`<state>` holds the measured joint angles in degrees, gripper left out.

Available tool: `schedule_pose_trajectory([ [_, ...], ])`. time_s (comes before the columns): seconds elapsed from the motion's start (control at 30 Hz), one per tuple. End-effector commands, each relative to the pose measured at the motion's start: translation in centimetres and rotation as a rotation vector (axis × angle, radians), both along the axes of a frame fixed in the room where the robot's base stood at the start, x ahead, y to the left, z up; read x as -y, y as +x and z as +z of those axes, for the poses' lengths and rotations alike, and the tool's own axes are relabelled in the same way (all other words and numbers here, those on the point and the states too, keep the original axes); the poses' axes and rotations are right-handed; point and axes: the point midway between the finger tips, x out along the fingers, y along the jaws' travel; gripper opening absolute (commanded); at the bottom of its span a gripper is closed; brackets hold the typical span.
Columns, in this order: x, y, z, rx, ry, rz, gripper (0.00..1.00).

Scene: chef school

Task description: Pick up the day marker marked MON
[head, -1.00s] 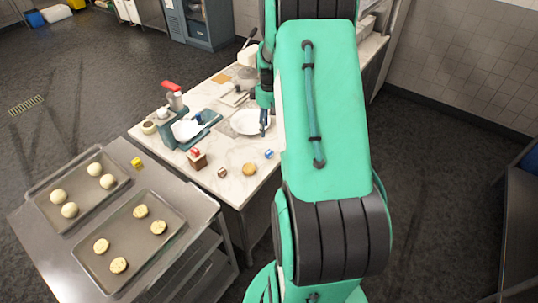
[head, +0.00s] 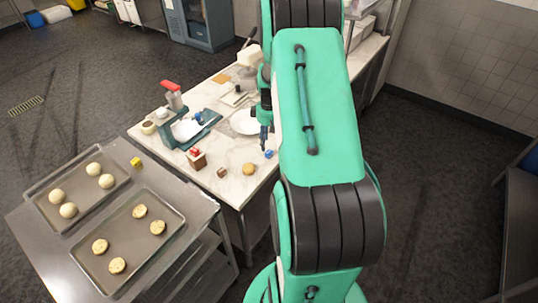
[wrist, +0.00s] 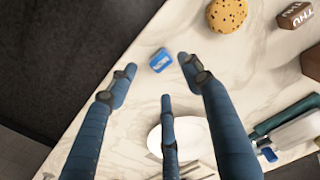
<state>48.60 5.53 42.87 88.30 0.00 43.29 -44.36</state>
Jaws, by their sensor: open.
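The day marker is a small blue cube (wrist: 160,60) on the marble counter near its edge. White lettering on it seems to read MON, though it is small. In the head view the blue cube (head: 268,154) lies just below my fingers, near the counter's right part. My gripper (wrist: 158,76) is open and empty, its fingers spread, with the cube showing between and slightly beyond the fingertips. In the head view my gripper (head: 264,138) is close to the cube; I cannot tell the exact height gap.
A brown THU cube (wrist: 296,16) and a chocolate-chip cookie (wrist: 228,14) lie nearby. A white plate (head: 244,122) stands behind the cube. Steel trays (head: 150,262) of cookies and dough fill the front-left cart.

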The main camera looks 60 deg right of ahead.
Motion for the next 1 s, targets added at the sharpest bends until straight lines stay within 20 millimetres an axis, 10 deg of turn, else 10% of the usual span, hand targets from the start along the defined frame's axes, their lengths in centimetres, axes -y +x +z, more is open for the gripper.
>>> schedule_pose_trajectory([
  [1.0, -0.3, -0.1, -5.2, 0.000, 0.000, 0.000, 0.50],
])
